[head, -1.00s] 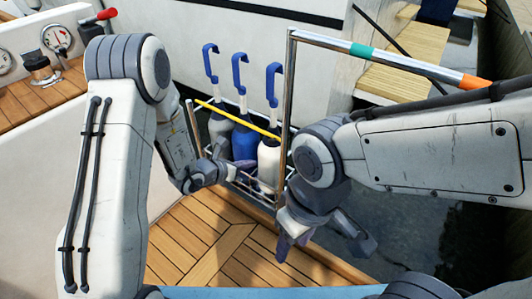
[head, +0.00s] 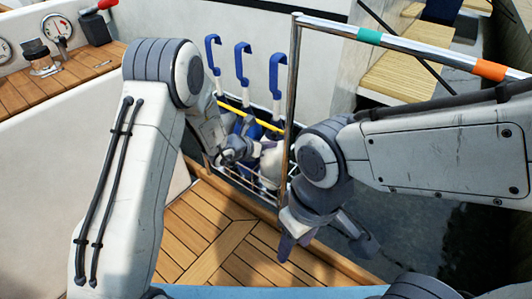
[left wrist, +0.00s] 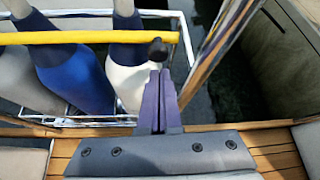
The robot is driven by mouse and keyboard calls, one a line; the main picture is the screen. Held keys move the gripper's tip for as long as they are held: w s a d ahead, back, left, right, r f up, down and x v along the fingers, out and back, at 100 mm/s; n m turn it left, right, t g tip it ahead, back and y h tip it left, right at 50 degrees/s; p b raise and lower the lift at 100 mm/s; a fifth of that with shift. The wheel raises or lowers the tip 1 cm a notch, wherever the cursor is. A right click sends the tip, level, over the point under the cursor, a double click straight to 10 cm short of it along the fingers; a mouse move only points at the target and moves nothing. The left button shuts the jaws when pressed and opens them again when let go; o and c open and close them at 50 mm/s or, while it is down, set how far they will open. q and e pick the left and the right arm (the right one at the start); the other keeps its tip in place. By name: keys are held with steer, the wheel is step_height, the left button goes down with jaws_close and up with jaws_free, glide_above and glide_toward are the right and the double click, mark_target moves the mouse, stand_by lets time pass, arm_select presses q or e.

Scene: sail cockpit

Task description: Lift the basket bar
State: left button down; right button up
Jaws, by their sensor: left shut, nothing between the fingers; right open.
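The yellow basket bar (head: 234,107) runs across the top of a white wire basket (head: 232,179), in front of the fenders. My left gripper (head: 259,150) is shut and empty, in front of the basket near the bar's right part.
Several blue and white fenders with blue hooks (head: 243,65) stand in the basket. A metal rail (head: 294,80) with green and orange bands rises close to both grippers. Teak deck (head: 205,225) lies below; dark water (head: 400,215) is at right.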

arm_select(q)
steer(key=shift+r, duration=0.35)
steer(key=shift+a, duration=0.15)
